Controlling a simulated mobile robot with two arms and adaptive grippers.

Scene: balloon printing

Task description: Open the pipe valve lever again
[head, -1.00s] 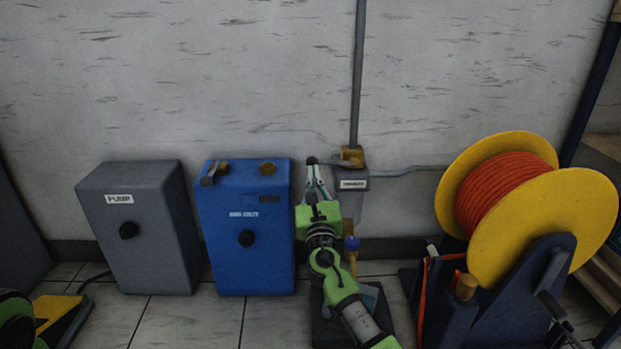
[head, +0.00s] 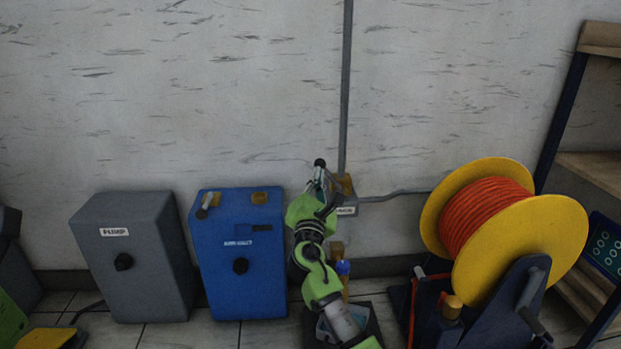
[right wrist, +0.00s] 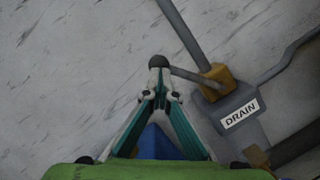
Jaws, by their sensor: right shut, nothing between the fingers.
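The valve lever, a thin grey bar with a black knob (right wrist: 158,61), runs from the brass valve body (right wrist: 218,78) below the vertical pipe. In the head view the black knob (head: 320,163) stands above and left of the brass valve (head: 347,185), so the lever slants up to the left. My right gripper (right wrist: 157,78) is shut with nothing between its fingers. Its tips are right at the lever's knob end, just below the knob; whether they touch cannot be told. The right gripper (head: 321,182) partly covers the lever in the head view. My left gripper is not seen.
A grey box labelled DRAIN (right wrist: 240,112) sits under the valve on the wall. A blue cabinet (head: 240,275) and grey PUMP box (head: 130,285) stand left. A yellow reel with orange hose (head: 530,235) stands right, a shelf (head: 590,165) beyond it. Wall above is clear.

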